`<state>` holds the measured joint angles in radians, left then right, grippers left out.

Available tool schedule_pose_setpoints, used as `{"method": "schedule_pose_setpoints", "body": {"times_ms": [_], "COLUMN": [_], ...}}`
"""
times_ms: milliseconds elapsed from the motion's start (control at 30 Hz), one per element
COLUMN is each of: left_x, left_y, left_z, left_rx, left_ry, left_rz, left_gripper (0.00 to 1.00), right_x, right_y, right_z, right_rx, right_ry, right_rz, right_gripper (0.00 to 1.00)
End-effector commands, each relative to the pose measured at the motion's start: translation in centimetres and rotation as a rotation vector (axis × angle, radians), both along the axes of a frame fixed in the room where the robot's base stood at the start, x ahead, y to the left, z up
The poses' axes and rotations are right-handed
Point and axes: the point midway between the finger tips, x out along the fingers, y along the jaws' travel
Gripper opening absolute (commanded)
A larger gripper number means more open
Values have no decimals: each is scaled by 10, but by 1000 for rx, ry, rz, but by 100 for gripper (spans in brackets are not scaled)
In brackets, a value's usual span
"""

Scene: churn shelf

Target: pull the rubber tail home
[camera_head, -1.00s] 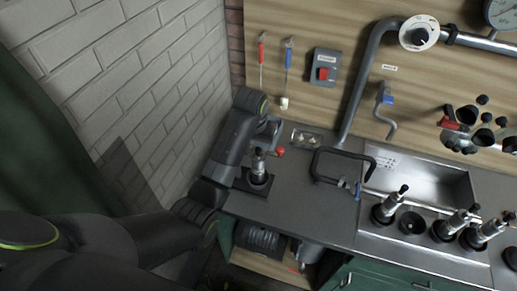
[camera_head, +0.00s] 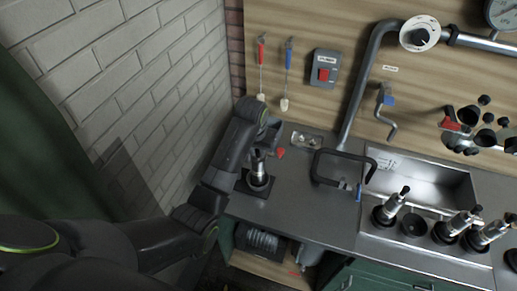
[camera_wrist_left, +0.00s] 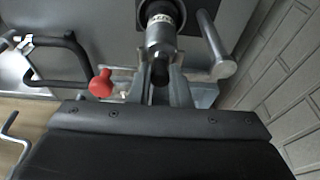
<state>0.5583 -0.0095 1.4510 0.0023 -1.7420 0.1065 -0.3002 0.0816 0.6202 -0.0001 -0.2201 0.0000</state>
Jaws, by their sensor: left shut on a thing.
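A silver metal teat cup (camera_head: 258,172) stands upright in a dark square holder (camera_head: 254,189) at the left end of the bench. In the left wrist view the cup (camera_wrist_left: 160,40) shows its metal shell with a small label and a black rubber tail (camera_wrist_left: 161,74) at the near end. My left gripper (camera_wrist_left: 160,88) is shut on this tail, with a finger on either side of it. In the head view the left gripper (camera_head: 262,148) is at the cup's top, and my arm hides part of it. My right gripper is not in view.
A red knob (camera_head: 281,153) is close beside the gripper. A black bent handle (camera_head: 340,165) stands to the right on the bench. Several more cups (camera_head: 390,208) stand by the sink (camera_head: 440,185). The brick wall (camera_head: 170,90) is close on the left. Bare bench lies in front of the handle.

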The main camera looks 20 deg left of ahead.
Motion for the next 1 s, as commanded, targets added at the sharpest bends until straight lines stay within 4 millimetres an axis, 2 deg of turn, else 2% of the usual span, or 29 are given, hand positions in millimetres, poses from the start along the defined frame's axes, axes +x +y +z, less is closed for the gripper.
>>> {"method": "schedule_pose_setpoints", "body": {"times_ms": [1000], "left_x": [1], "left_y": [0], "left_z": [17], "left_rx": [0], "left_ry": [-5], "left_rz": [0], "left_gripper": [0], "right_x": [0], "right_y": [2], "right_z": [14], "right_rx": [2], "right_ry": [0], "right_rz": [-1], "right_gripper": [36]}}
